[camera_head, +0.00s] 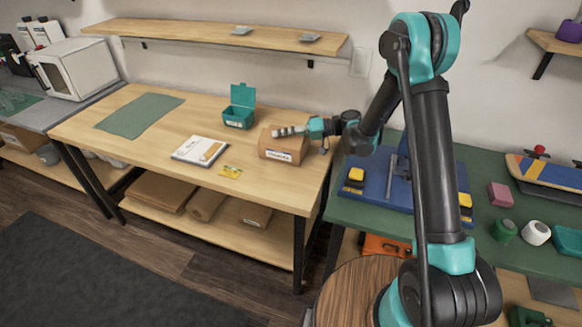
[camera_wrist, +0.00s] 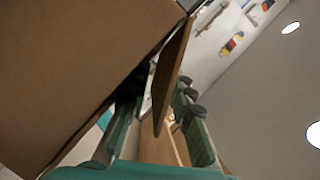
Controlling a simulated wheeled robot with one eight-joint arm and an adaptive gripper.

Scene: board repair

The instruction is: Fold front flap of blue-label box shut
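The cardboard box (camera_head: 283,147) stands at the right end of the wooden table. Its front label looks white with dark writing; I cannot make out blue. My gripper (camera_head: 291,131) lies at the box's top, reaching in from the right. In the wrist view a brown box face (camera_wrist: 75,65) fills the left side. A thin brown flap (camera_wrist: 172,75) stands out in the space between my two spread fingers (camera_wrist: 158,125). Both fingers look apart, and I cannot tell whether either touches the flap. Which flap this is, and the box's far side, are unclear.
An open teal box (camera_head: 239,117) stands behind and left of the cardboard box. A green mat (camera_head: 140,115) lies farther left. A shelf (camera_head: 220,36) overhangs the back.

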